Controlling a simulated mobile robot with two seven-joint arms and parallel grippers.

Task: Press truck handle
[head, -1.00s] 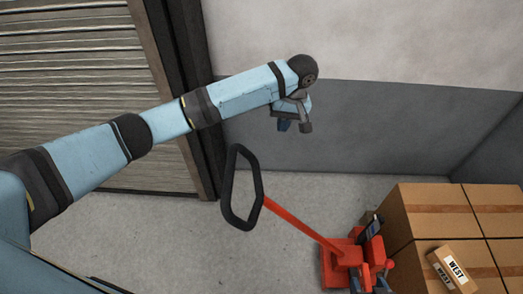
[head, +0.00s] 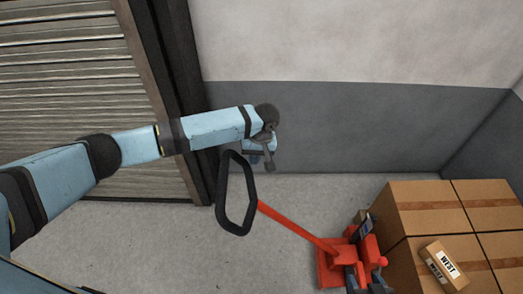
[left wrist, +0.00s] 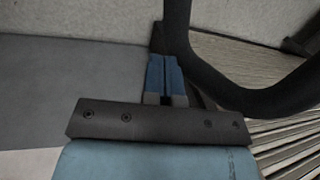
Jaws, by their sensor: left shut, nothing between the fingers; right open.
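The red pallet truck (head: 333,262) stands on the floor, its red shaft (head: 290,225) tilted up to the left and ending in a black loop handle (head: 222,195). My left gripper (head: 262,163) is just behind and right of the loop's top in the head view. In the left wrist view, the shut, empty blue fingers (left wrist: 166,72) point up, and the black handle (left wrist: 245,100) curves close by on their right. I cannot tell whether they touch.
Stacked cardboard boxes (head: 425,210) stand right of the truck, with a small box labelled WEST (head: 445,266) on top. A grey wall (head: 340,125) is behind, and a slatted shutter (head: 75,80) is at left. Floor left of the truck is clear.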

